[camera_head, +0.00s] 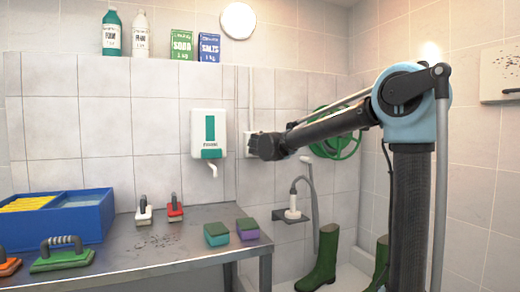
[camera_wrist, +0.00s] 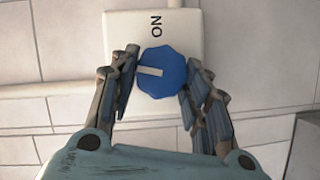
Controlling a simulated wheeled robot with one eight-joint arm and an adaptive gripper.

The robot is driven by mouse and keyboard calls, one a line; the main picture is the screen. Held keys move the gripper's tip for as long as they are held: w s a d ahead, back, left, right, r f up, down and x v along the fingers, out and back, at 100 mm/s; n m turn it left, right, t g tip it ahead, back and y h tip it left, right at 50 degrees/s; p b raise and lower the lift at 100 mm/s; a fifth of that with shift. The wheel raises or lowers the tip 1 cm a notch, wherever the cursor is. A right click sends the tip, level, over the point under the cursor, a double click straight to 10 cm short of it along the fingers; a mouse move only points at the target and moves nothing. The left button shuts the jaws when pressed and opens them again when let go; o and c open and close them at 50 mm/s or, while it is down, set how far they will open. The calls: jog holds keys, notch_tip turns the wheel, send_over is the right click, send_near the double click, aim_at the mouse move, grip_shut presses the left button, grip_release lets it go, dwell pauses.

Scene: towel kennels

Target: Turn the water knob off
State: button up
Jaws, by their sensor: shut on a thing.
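The water knob (camera_wrist: 162,75) is blue with a pale pointer bar and sits on a white wall plate (camera_wrist: 120,28) marked "ON". The lettering is turned sideways in the wrist view, above the knob. The pointer bar lies roughly level in that view, left of the knob's middle, not in line with the "ON" mark. My gripper (camera_wrist: 160,92) has a finger on each side of the knob and is shut on it. In the head view my gripper (camera_head: 266,146) is at the wall and hides the knob; only part of the plate (camera_head: 247,142) shows.
A soap dispenser (camera_head: 208,133) hangs left of my gripper. A green hose reel (camera_head: 335,140) is behind my arm, with a shower head (camera_head: 293,205) below. A metal table (camera_head: 170,252) holds brushes, sponges and a blue tray (camera_head: 85,219). Green boots (camera_head: 323,262) stand at lower right.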

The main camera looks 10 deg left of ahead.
jog(key=shift+f+n+t, duration=0.25)
jog(key=shift+n+t, duration=0.35)
jog(key=shift+n, duration=0.7)
jog(key=o, duration=1.1)
jog(key=s, duration=0.4)
jog(key=s+d, duration=0.1)
jog(key=s, duration=0.2)
jog(key=s+d, duration=0.1)
jog(key=s, duration=0.3)
jog(key=shift+s+d+f, duration=0.1)
jog(key=shift+s+d, duration=0.1)
jog(key=shift+s, duration=0.15)
